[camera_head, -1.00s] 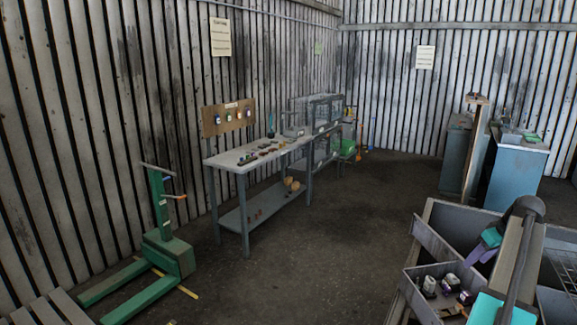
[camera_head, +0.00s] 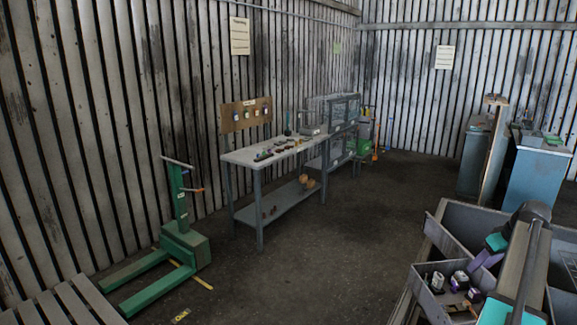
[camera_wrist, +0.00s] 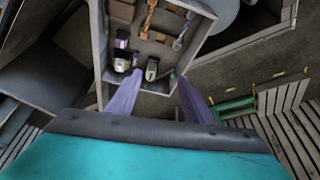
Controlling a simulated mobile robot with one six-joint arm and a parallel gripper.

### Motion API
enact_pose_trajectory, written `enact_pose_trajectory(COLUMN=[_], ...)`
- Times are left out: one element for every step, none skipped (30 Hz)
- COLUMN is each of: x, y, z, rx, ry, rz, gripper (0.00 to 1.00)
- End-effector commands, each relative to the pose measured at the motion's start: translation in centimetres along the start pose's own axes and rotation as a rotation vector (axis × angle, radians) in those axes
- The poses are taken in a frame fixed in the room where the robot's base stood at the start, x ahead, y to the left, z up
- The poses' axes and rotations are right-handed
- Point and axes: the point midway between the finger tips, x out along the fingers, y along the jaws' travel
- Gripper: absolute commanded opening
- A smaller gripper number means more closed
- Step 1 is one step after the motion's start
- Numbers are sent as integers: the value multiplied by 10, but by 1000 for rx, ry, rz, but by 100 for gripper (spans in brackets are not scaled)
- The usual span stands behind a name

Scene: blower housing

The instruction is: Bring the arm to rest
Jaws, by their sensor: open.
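My arm shows at the lower right of the head view, folded low over a grey compartmented tray (camera_head: 432,233). The purple fingers of my gripper (camera_head: 487,258) are partly hidden there by the arm. In the wrist view my gripper (camera_wrist: 159,78) has its two purple fingers spread apart, with nothing held between them. Beyond the fingertips is a tray compartment (camera_wrist: 207,32) with several small parts in it. I cannot tell whether the fingertips touch the tray.
A workbench (camera_head: 262,152) with small items stands against the left wall. A green pallet truck (camera_head: 186,245) and a slatted pallet (camera_head: 62,306) are at the lower left. Blue cabinets (camera_head: 533,180) stand at the right. The floor in the middle (camera_head: 345,240) is clear.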

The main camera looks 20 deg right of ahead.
Motion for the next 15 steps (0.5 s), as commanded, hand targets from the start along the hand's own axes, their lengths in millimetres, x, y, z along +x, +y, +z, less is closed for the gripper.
enact_pose_trajectory(x=[10,15,22,29,34,44,51,60,73,82,94,109,120,131,146], y=[-7,-11,-16,-21,-25,-33,-38,-45,-55,-63,-73,-86,-97,-107,-121], z=[-5,-7,-10,-13,-16,-20,-22,-26,-29,-32,-35,-38,-40,-42,-43], rx=[-11,-16,-23,-29,-36,-45,-52,-60,-72,-82,-92,-106,-117,-127,-141], ry=[-4,-6,-9,-12,-15,-19,-23,-27,-34,-39,-45,-55,-61,-69,-79], rz=[-11,-16,-24,-31,-38,-48,-57,-66,-81,-92,-105,-122,-135,-148,-165], gripper=[46,46,46,46,46,46,46,46,46,46,46,46,46,46,46])
